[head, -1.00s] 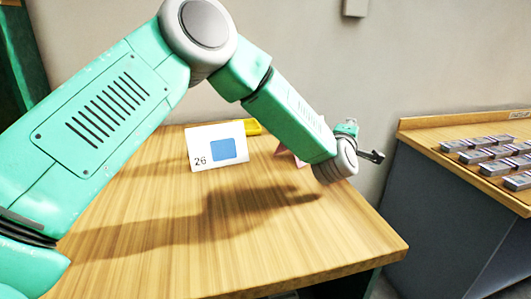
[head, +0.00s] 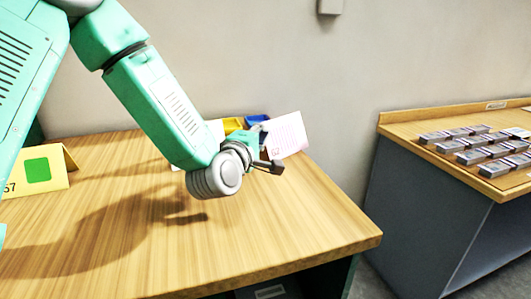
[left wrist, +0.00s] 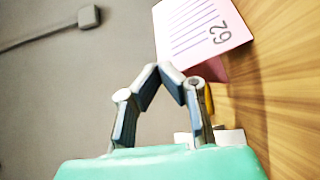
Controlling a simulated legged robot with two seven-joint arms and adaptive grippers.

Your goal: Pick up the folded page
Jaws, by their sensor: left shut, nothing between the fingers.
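The folded page is a pale pink tented card (head: 287,136) with printed lines, standing at the back right of the wooden table. In the left wrist view the pink card (left wrist: 198,28) shows lines and the number 62, just beyond the fingertips. My forearm and wrist hide part of the table's back. My right gripper is not in view.
A yellow tented card (head: 38,170) with a green square stands at the left. A white card (head: 215,130), mostly hidden, and yellow and blue items (head: 233,125) are behind my arm. A second table (head: 400,125) with several grey blocks (head: 475,145) stands right.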

